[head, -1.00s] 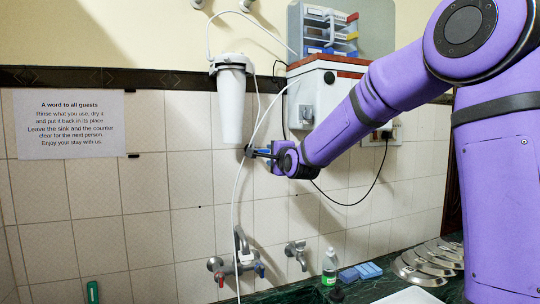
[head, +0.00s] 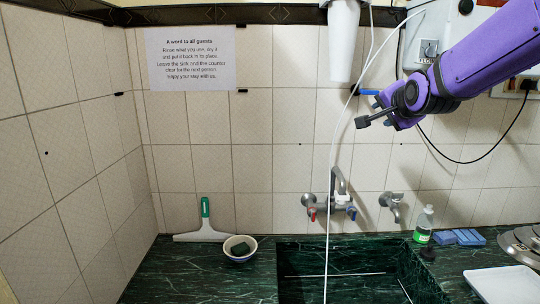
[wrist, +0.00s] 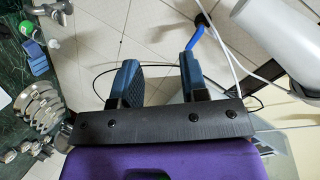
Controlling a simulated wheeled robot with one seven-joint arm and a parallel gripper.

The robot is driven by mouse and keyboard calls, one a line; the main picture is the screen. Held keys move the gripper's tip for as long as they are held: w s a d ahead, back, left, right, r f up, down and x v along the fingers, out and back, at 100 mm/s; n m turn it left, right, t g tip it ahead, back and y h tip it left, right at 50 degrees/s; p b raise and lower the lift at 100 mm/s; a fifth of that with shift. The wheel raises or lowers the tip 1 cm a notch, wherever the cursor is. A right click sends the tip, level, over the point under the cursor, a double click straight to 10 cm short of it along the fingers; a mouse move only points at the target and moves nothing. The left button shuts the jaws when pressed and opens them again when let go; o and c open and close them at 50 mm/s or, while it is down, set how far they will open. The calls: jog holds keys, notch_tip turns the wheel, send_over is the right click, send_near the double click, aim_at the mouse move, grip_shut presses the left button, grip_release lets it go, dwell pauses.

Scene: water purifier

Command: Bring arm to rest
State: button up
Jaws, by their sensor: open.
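My purple arm reaches in from the right in the head view. My gripper (head: 374,112) is in mid-air in front of the tiled wall, below and to the right of the white filter cylinder (head: 343,42). In the wrist view my gripper (wrist: 158,72) shows its two blue-padded fingers apart with nothing between them. A blue valve lever (wrist: 193,38) shows beyond the right finger there, and the white cylinder (wrist: 275,40) is at the upper right. The white purifier box (head: 447,40) is partly hidden behind my arm.
Below are a wall tap (head: 338,190), a dark green sink (head: 300,258) and counter, a bowl (head: 240,248), a squeegee (head: 205,225), a green bottle (head: 423,225) and blue sponges (head: 460,237). A white hose (head: 329,200) hangs left of my gripper.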

jog(key=s+f+n+g, duration=0.2)
jog(key=s+n+g, duration=0.1)
jog(key=s, duration=0.8)
jog(key=s+d+f+n+g, duration=0.1)
jog(key=s+f+n+g, duration=0.1)
jog(key=s, duration=0.9)
jog(key=s+f+n+g, duration=0.3)
jog(key=s+n, duration=0.3)
jog(key=s, duration=0.6)
jog(key=shift+d+f+g, duration=0.2)
jog(key=shift+d+g, duration=0.1)
jog(key=shift+d, duration=0.05)
jog(key=shift+c, duration=0.4)
